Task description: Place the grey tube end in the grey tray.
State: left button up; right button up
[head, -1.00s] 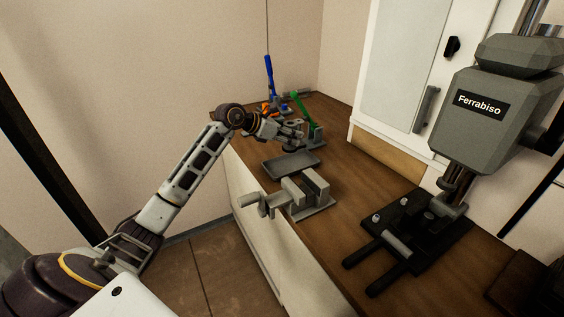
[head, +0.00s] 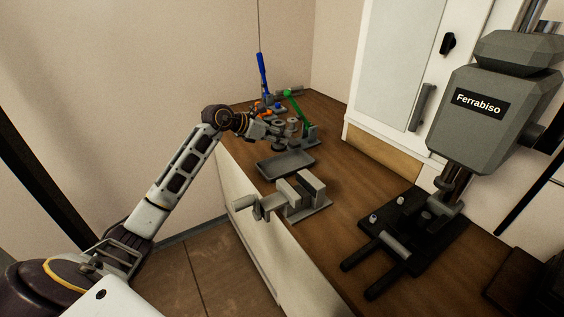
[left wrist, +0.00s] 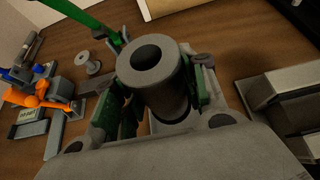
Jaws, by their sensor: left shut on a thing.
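The grey tube end, a short thick cylinder with a round hole (left wrist: 155,70), is held between the fingers of my left gripper (left wrist: 160,82). In the head view my left gripper (head: 280,134) is over the bench, just behind the grey tray, and is shut on the tube end. The tube end is small and partly hidden there. The grey tray (head: 286,164) is shallow and looks empty. The gripper appears to be above the tray's far edge; the exact height is hard to tell. My right gripper is not in view.
A grey vise (head: 302,197) stands in front of the tray. Behind the gripper are a green-handled clamp (head: 299,110), a blue-handled tool (head: 263,75) and orange parts. A grey spool (left wrist: 88,62) stands on the bench. A black-based press (head: 410,235) stands at right.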

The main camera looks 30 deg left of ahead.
aim_at(279, 150)
pick_arm(q)
notch_tip(279, 150, down, 5)
jog(key=shift+f, duration=0.9)
jog(key=shift+f+p, duration=0.3)
jog(key=shift+f, duration=1.1)
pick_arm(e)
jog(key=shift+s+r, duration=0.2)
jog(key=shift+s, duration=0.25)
